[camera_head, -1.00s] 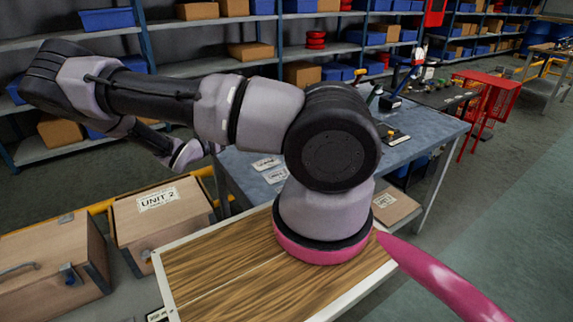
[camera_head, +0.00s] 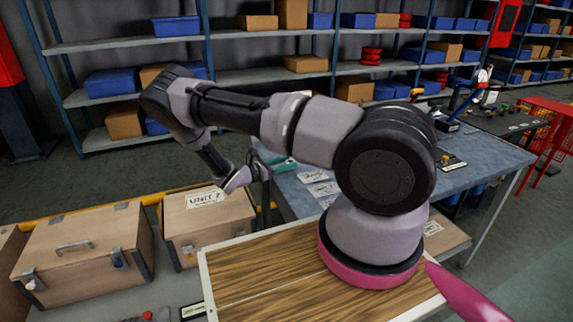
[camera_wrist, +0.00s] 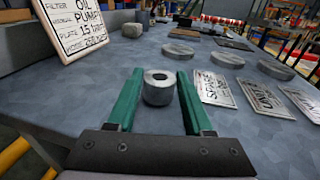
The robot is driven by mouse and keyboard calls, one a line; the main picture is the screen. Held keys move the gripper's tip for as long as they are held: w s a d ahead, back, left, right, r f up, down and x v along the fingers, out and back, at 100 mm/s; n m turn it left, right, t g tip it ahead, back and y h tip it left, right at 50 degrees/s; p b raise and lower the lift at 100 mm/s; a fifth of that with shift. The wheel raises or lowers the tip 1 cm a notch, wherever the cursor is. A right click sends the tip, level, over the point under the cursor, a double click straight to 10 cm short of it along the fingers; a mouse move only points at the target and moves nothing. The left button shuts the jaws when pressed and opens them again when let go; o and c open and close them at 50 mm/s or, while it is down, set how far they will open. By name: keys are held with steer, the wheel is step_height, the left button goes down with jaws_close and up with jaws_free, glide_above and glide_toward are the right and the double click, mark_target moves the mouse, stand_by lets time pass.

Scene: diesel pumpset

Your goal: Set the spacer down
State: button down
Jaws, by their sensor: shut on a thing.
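The spacer (camera_wrist: 158,94) is a short grey metal cylinder with a hole in its top. It is upright between the two green fingers of my gripper (camera_wrist: 160,78) in the wrist view. My gripper is shut on it, over the blue-grey workbench (camera_wrist: 85,88). I cannot tell whether its underside touches the bench. In the head view, a green part of my gripper (camera_head: 283,163) shows at the bench's left end, and the spacer cannot be made out. A white card (camera_wrist: 213,88), seemingly lettered "SPACER", lies right of the spacer.
Grey discs stand behind the cards, including a near-right one (camera_wrist: 276,69). A lettered board (camera_wrist: 72,25) stands at the left. Other cards, including a middle one (camera_wrist: 262,97), lie to the right. A wooden case marked UNIT 2 (camera_head: 207,222) is beside the bench. Bare bench surrounds the spacer.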

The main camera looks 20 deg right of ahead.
steer(key=shift+f, duration=0.15)
steer(key=shift+c, duration=1.5)
jaws_free()
